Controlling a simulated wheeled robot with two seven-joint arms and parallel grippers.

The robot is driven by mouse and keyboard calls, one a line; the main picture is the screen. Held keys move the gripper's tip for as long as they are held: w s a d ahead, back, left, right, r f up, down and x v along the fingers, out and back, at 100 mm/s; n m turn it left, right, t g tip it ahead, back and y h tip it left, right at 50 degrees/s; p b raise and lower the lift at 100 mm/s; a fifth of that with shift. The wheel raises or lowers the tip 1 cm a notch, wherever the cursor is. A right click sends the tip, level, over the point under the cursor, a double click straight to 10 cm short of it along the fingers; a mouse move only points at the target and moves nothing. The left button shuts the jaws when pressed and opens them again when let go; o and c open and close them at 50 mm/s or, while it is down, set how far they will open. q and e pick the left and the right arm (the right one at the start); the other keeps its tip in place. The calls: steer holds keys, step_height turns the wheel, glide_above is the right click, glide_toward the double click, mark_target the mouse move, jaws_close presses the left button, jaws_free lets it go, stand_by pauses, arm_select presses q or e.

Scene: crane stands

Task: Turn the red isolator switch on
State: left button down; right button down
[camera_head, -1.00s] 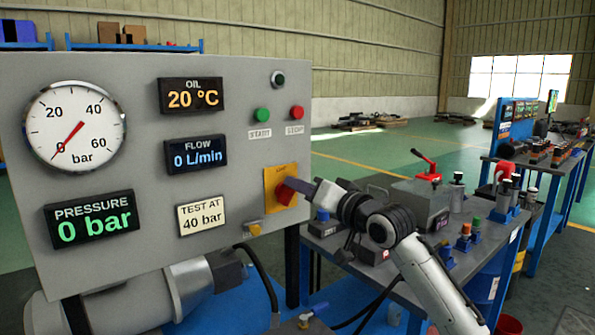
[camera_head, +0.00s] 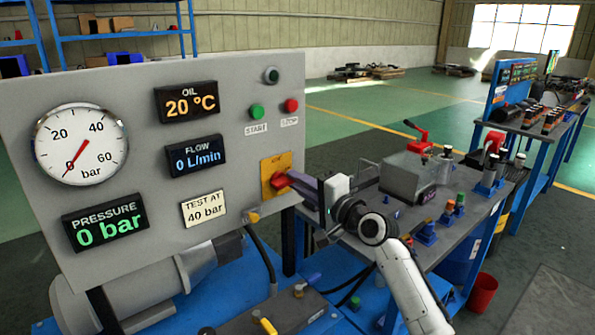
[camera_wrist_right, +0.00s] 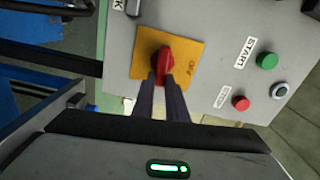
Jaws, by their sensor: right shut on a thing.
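The red isolator switch (camera_head: 280,181) sits on a yellow plate (camera_head: 268,166) at the right side of the grey control panel (camera_head: 230,225). My right gripper (camera_head: 289,179) reaches it from the right, with its fingers closed on the red handle. In the right wrist view the red handle (camera_wrist_right: 163,61) stands between the fingertips (camera_wrist_right: 164,78), on the yellow plate (camera_wrist_right: 145,50). The fingers hide part of the handle. The small lettering on the plate is only partly readable. My left gripper is not in view.
Above the switch are a green start button (camera_head: 256,111) and a red stop button (camera_head: 291,105). The gauge (camera_head: 80,143) points at 0, and the pressure display (camera_head: 105,222) reads 0 bar. A bench (camera_head: 400,225) with fittings stands to the right, near my right arm.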

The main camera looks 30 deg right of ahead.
steer(key=shift+f+m+p, duration=0.15)
steer(key=shift+m+p, duration=0.25)
steer(key=shift+m, duration=0.2)
steer(key=c, duration=1.8)
jaws_free()
steer(key=shift+o, duration=0.2)
steer(key=s+d, duration=0.1)
steer(key=s, duration=0.9)
steer(key=shift+d+b, duration=0.2)
steer(key=shift+b, duration=0.2)
